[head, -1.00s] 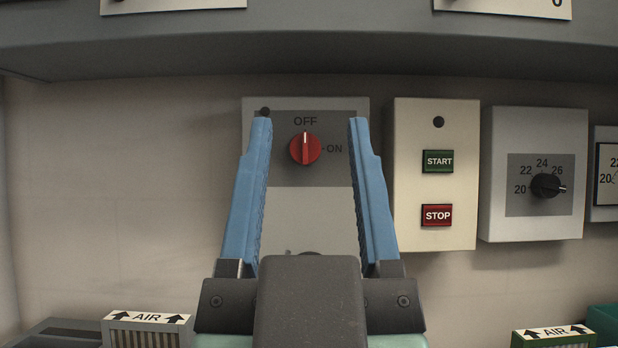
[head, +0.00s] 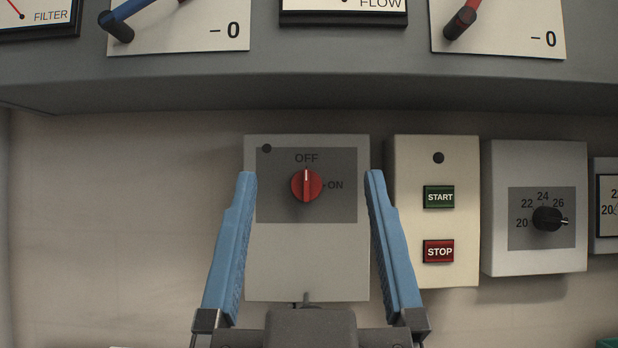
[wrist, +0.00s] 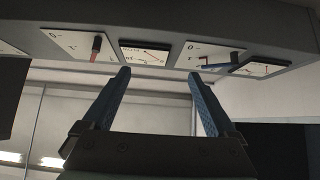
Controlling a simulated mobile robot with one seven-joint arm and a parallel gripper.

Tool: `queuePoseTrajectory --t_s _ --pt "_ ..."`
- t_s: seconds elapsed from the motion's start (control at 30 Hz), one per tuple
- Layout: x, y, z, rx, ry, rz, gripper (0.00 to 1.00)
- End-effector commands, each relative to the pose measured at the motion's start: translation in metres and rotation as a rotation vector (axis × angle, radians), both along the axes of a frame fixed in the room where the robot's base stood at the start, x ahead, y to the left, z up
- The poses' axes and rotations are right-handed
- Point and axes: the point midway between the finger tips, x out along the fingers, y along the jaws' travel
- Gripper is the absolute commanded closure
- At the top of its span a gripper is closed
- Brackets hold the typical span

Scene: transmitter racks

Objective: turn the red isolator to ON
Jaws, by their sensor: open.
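The red isolator (head: 306,185) is a round red knob on a grey box on the wall, in the middle of the head view. Its white mark points up at OFF; the ON label (head: 335,185) is to its right. My gripper (head: 310,178) is open and empty. In the head view its blue fingers stand wide to the left and right of the knob, apart from it. The wrist view shows my gripper (wrist: 160,76) open, with no isolator visible there. The gap in depth between the fingertips and the knob is hard to tell.
A cream box with a green START button (head: 439,197) and a red STOP button (head: 438,251) stands right of the isolator. Further right is a black rotary dial (head: 547,219). A grey panel (head: 300,90) with gauges and levers overhangs above. The wall at left is bare.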

Motion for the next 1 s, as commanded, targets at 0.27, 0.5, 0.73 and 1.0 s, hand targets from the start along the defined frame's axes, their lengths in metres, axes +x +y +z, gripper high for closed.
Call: queuePoseTrajectory --t_s 0.27,0.5,0.73,1.0 --pt "0.057 -0.001 0.034 -0.066 0.217 -0.024 0.08" --pt "0.098 -0.003 0.038 -0.128 0.416 -0.031 0.08" --pt "0.125 -0.006 0.034 -0.183 0.6 -0.025 0.08" --pt "0.138 -0.007 0.02 -0.224 0.741 -0.008 0.08"
